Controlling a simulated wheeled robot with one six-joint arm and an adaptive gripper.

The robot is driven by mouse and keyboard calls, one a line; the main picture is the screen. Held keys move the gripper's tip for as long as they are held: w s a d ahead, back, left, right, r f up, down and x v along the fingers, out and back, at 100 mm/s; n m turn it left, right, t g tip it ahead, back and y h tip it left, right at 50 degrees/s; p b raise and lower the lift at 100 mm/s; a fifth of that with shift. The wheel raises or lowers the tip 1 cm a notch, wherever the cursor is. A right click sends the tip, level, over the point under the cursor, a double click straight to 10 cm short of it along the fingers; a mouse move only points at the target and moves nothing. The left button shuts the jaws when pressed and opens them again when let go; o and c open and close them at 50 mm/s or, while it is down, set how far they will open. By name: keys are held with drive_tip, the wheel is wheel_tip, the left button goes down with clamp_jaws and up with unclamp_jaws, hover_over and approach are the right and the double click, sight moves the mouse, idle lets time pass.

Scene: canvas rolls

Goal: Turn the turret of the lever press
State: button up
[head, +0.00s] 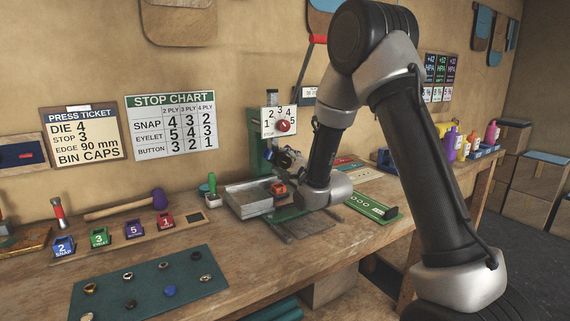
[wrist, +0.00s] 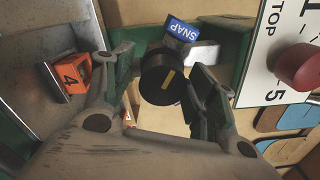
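The green lever press (head: 262,150) stands against the wall, its red-tipped lever (head: 318,39) raised. In the head view my gripper (head: 296,160) is at the press, and my arm hides part of the turret area.
A STOP dial with a red knob (head: 283,126) is close beside my gripper; the knob also shows in the wrist view (wrist: 300,67). An orange block marked 4 (wrist: 72,74) sits below in a metal tray (head: 248,202). Numbered dies (head: 99,237) stand left.

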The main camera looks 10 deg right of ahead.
drive_tip(key=shift+r, duration=0.1)
drive_tip(key=v, duration=0.7)
drive_tip(key=shift+s, duration=0.25)
drive_tip(key=s+d+r+n+g+h, duration=0.4)
drive_tip(key=s+d+r+n+g, duration=0.1)
drive_tip(key=s+d+n, duration=0.35)
drive_tip(key=s+d+n+g+h, duration=0.1)
drive_tip(key=s+d+n+g, duration=0.3)
drive_tip(key=s, duration=2.4)
drive_tip(key=n+g, duration=0.4)
drive_tip(key=n, duration=0.2)
drive_tip(key=shift+s+r+h, duration=0.3)
drive_tip(key=shift+r, duration=0.1)
